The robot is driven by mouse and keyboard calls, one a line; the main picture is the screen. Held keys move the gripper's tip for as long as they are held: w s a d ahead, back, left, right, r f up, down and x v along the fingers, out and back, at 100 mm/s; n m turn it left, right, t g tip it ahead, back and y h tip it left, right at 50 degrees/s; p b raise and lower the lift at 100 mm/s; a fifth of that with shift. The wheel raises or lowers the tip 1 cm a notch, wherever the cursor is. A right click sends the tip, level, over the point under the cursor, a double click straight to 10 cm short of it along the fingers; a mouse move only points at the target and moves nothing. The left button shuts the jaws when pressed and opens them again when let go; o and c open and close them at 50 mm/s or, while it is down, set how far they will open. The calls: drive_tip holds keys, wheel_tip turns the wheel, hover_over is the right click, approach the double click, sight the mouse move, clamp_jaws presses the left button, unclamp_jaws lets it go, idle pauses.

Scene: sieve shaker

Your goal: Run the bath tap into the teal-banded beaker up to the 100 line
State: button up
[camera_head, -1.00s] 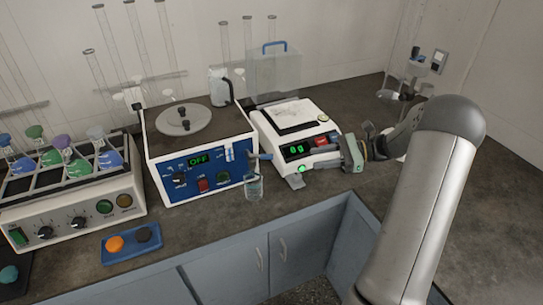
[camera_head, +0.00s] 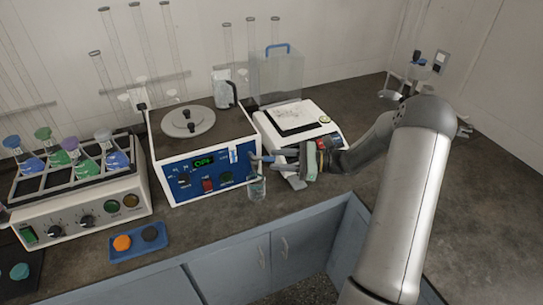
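A small clear glass beaker (camera_head: 257,190) stands at the front right corner of the blue-fronted bath (camera_head: 207,170), below its blue tap (camera_head: 255,158). The beaker's band, its lines and any water level are too small to tell. My gripper (camera_head: 274,161) is just right of the tap, in front of the balance, with its fingers pointing left at the tap. The two fingers look apart, with nothing seen between them. I cannot tell whether a fingertip touches the tap.
The balance (camera_head: 298,118) stands right of the bath, its display hidden behind my gripper. A rack shaker (camera_head: 80,205) with several flasks is at left. The counter at right is mostly clear.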

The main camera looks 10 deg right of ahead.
sight(265, 159)
drive_tip(key=shift+x, duration=1.35)
